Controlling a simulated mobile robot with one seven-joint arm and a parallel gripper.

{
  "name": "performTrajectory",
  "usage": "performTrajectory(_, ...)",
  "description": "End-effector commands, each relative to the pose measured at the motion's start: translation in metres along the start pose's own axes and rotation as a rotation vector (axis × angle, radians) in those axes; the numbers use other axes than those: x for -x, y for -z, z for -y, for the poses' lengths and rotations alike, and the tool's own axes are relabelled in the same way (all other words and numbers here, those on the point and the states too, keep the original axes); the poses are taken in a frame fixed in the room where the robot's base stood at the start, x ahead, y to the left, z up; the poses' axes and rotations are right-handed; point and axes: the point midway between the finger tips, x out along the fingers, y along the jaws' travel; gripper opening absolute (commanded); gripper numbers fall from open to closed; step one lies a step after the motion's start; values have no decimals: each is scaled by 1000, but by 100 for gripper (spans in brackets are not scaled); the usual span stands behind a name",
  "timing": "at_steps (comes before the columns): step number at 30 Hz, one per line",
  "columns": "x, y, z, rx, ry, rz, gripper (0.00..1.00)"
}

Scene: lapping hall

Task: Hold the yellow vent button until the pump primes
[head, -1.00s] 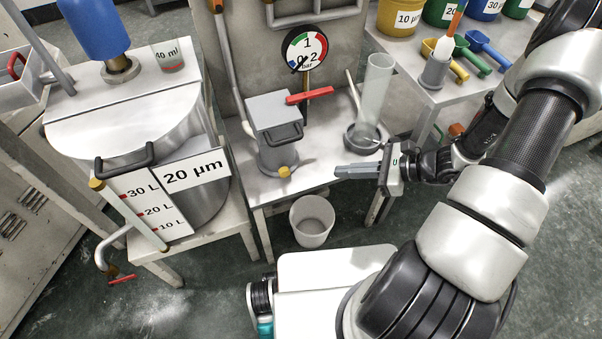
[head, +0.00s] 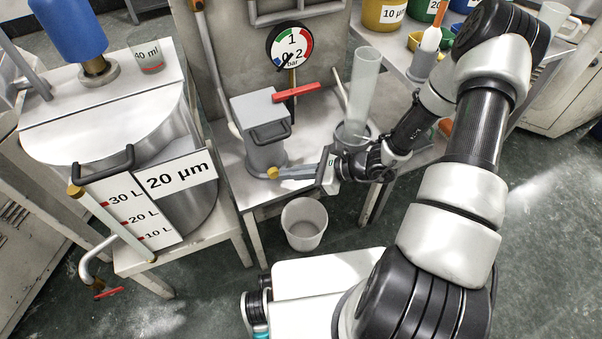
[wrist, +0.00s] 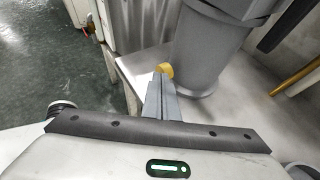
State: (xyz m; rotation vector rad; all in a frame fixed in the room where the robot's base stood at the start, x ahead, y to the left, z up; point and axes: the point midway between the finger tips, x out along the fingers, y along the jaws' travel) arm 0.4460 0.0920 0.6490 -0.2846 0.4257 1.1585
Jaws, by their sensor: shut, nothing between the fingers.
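A clear cylinder (head: 363,85) stands in a grey holder right of the pump, close behind my wrist. A white bucket (head: 304,224) sits on the floor below. The large 20 µm tank (head: 160,120) is at left. A red lever (head: 297,92) sticks out above the pump.

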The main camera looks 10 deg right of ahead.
Motion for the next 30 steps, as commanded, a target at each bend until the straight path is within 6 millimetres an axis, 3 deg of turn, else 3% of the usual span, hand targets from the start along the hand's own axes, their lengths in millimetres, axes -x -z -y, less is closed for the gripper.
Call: performTrajectory(30, -22, -5, 11, 2, -2, 3, 0)
